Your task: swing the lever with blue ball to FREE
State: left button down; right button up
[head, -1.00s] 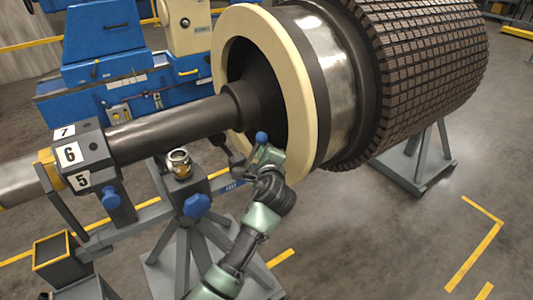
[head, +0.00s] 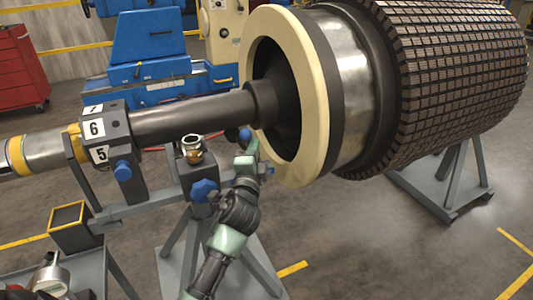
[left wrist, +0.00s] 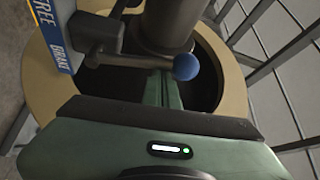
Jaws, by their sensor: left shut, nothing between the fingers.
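The lever's blue ball (head: 245,134) shows in the head view just left of the cream ring, below the shaft. In the left wrist view the blue ball (left wrist: 186,66) sits on a dark lever rod (left wrist: 130,60) that runs right from a dark block. My left gripper (head: 250,148) is shut and empty, right by the ball. In the left wrist view its green fingers (left wrist: 163,90) reach up close to the rod, left of the ball; contact is unclear. My right gripper is not in view.
The cream ring (head: 318,110) and big rotor (head: 455,80) stand close on the right. The shaft (head: 190,118) passes above the grey stand (head: 130,205). A brass fitting (head: 191,150) and blue knob (head: 204,190) are left of my arm. Floor is open at lower right.

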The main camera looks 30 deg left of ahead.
pick_arm(q)
jog(key=shift+s+a+f+n+t+b, duration=0.15)
jog(key=shift+s+a+f+n+b, duration=0.25)
jog(key=shift+s+a, duration=0.15)
jog(key=shift+s+a+f+n+t+b, duration=0.15)
jog(key=shift+s+a+f+n+b, duration=0.15)
jog(key=shift+s+a+b, duration=0.15)
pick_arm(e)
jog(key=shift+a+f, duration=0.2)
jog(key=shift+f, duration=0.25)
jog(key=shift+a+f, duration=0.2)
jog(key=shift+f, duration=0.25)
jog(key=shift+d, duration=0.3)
